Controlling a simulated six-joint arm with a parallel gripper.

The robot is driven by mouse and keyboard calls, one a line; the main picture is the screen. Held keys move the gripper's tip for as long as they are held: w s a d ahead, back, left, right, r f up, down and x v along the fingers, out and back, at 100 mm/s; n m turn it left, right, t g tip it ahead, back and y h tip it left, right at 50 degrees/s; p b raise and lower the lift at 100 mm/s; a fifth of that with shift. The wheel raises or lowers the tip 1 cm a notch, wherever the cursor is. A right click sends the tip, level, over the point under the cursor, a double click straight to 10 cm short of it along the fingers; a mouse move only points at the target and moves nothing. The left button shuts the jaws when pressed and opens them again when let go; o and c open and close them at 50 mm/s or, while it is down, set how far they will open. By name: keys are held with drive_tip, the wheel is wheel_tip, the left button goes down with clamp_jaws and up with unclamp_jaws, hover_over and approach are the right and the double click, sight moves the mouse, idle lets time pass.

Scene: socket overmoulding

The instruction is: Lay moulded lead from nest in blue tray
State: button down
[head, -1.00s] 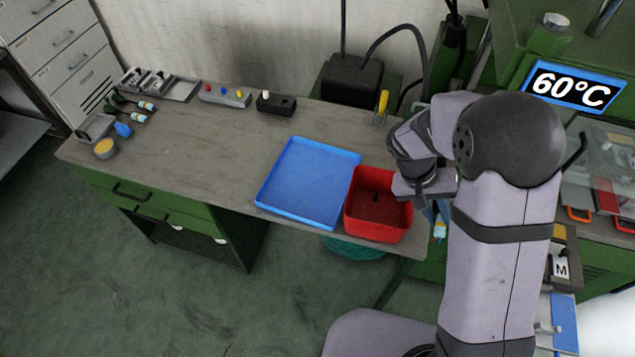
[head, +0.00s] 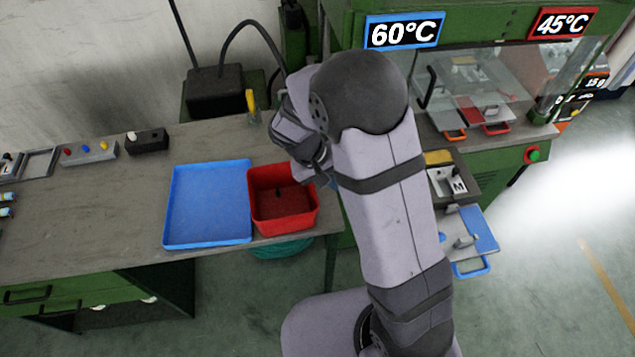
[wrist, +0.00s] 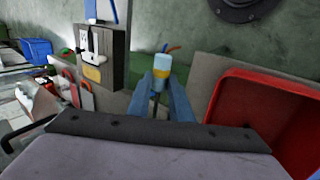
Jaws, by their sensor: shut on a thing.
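The moulded lead (wrist: 161,66) shows in the wrist view as a pale blue and white cylindrical end with orange and blue wire tips. My gripper (wrist: 166,88) is shut on it, with a blue finger on either side. In the head view my arm hides the fingertips and the lead; the wrist is by the red bin's right edge. The blue tray (head: 207,206) lies on the workbench left of the red bin and looks empty. I cannot make out the nest for certain.
The red bin (head: 306,208) stands right against the blue tray; its wall shows close on the right in the wrist view (wrist: 278,82). A fixture marked M (head: 459,185) and a press bench stand right of my arm.

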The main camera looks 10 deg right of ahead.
drive_tip(key=w+a+n+t, duration=0.15)
drive_tip(key=w+n, duration=0.25)
drive_tip(key=w, duration=0.5)
drive_tip(key=w+a+r+n+t+y, duration=0.1)
drive_tip(key=w+a+n+t+y, duration=0.2)
drive_tip(key=w+a, duration=0.45)
drive_tip(key=n+t+y, duration=0.2)
drive_tip(key=n+y, duration=0.1)
drive_tip(key=n, duration=0.7)
hover_over(229, 199)
drive_tip(key=s, duration=0.2)
wheel_tip(229, 199, down, 2)
drive_tip(key=shift+s+a+f+g+p, duration=0.1)
drive_tip(key=shift+f+g+p, duration=0.15)
drive_tip(key=shift+p, duration=0.2)
drive_tip(key=shift+f+b, duration=0.15)
drive_tip(key=shift+b, duration=0.2)
wheel_tip(229, 199, down, 9)
drive_tip(key=b, duration=0.9)
drive_tip(key=shift+f+b, duration=0.15)
drive_tip(key=shift+b, duration=0.15)
